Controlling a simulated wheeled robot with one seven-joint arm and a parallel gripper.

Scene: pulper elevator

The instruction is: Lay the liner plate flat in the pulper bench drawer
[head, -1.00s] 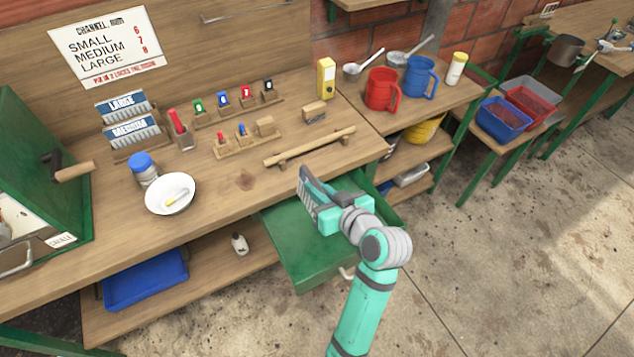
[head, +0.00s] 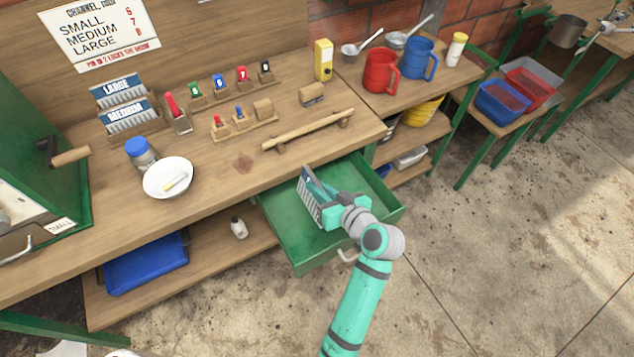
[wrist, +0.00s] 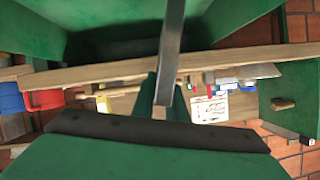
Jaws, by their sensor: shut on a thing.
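The liner plate (head: 309,203) is a grey ribbed plate with a dark blue band at its top end. My gripper (head: 328,212) is shut on it. The plate is steeply tilted, not flat, over the left-middle part of the open green drawer (head: 285,237). I cannot tell whether its lower edge touches the drawer floor. In the wrist view the plate (wrist: 172,60) shows nearly edge-on as a narrow grey bar. My gripper and forearm hide part of the drawer's floor and front.
The wooden bench top (head: 225,165) lies above and behind the drawer, with a wooden bar (head: 308,130) near its edge. Other ribbed plates stand in a rack (head: 128,118) at the left. The drawer's right part (head: 360,185) looks empty.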

